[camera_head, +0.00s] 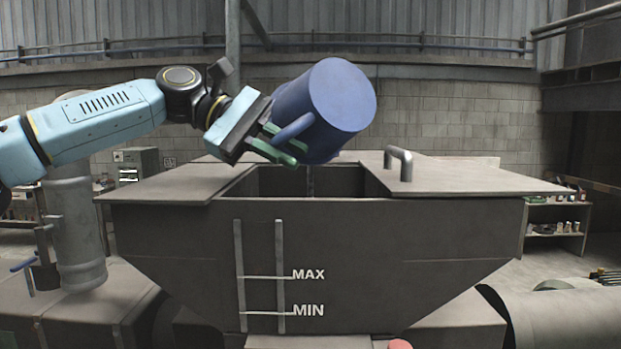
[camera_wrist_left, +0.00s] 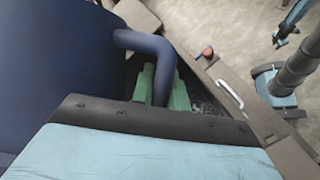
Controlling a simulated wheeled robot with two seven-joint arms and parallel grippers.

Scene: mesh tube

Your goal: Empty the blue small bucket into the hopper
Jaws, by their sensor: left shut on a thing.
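The blue bucket (camera_head: 338,98) is held in the air over the hopper's opening in the head view. It is strongly tilted, with its closed bottom facing up and to the right. Its mouth is turned away and hidden. My left gripper (camera_head: 280,149) has green fingers shut on the bucket's side handle. In the left wrist view the bucket (camera_wrist_left: 60,70) fills the left side, and its handle sits between the green fingers (camera_wrist_left: 160,88). The grey hopper (camera_head: 400,240) stands below with an open rectangular top and MAX and MIN marks. Part of the hopper's inside with grainy material shows in the wrist view.
A hopper lid panel with a handle (camera_head: 399,163) lies right of the opening. A flat panel (camera_head: 165,184) lies to the left. A shelf with small items (camera_head: 555,217) stands at the far right. The air right of the bucket is clear.

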